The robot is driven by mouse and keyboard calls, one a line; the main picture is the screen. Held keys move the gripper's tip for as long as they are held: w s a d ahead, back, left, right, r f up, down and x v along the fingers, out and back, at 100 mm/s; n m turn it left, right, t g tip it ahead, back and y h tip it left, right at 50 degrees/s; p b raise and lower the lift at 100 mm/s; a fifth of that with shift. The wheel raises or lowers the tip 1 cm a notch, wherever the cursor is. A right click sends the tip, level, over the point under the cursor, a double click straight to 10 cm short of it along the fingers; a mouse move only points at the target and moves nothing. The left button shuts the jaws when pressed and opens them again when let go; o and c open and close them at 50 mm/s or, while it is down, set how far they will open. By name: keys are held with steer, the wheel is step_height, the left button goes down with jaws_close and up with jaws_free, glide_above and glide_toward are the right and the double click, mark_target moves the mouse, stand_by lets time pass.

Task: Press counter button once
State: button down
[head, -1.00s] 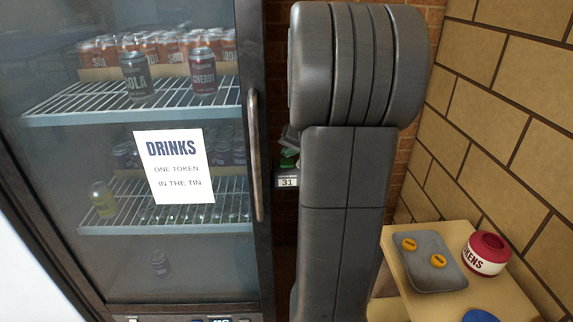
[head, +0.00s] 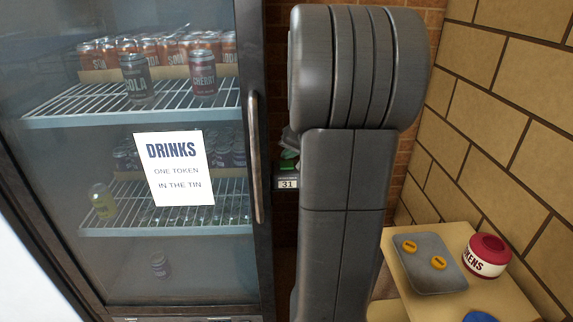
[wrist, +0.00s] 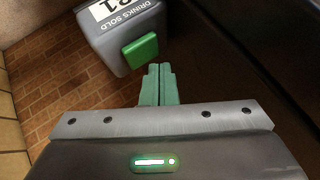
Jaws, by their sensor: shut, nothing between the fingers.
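The drinks counter (wrist: 118,38) is a grey box labelled "DRINKS SOLD" at the top of the wrist view. Its square green button (wrist: 140,51) stands out from the face. My gripper (wrist: 159,69) is shut, its pale green fingers together and empty. The fingertips appear just below and right of the button's lower right corner; a small gap seems to show, but depth is hard to judge. In the head view the counter (head: 288,183) reads 31, half tucked behind my arm, with some green just above it.
A glass-door drinks fridge (head: 257,150) with a vertical handle stands left of the counter. A small table (head: 413,298) on the right holds a grey mat (head: 425,275) with two yellow tokens and a red tokens tin (head: 487,254). Brick walls close in behind and to the right.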

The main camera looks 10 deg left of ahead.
steer(key=shift+f, duration=0.1)
stand_by(0.7)
steer(key=shift+f+b, duration=0.35)
steer(key=shift+b, duration=0.25)
steer(key=shift+f+b, duration=0.4)
stand_by(0.5)
steer(key=shift+r, duration=0.15)
steer(key=shift+r+p, duration=0.45)
steer(key=shift+r, duration=0.25)
steer(key=shift+r+p, duration=1.7)
steer(key=shift+r, duration=0.85)
steer(key=shift+f, duration=0.1)
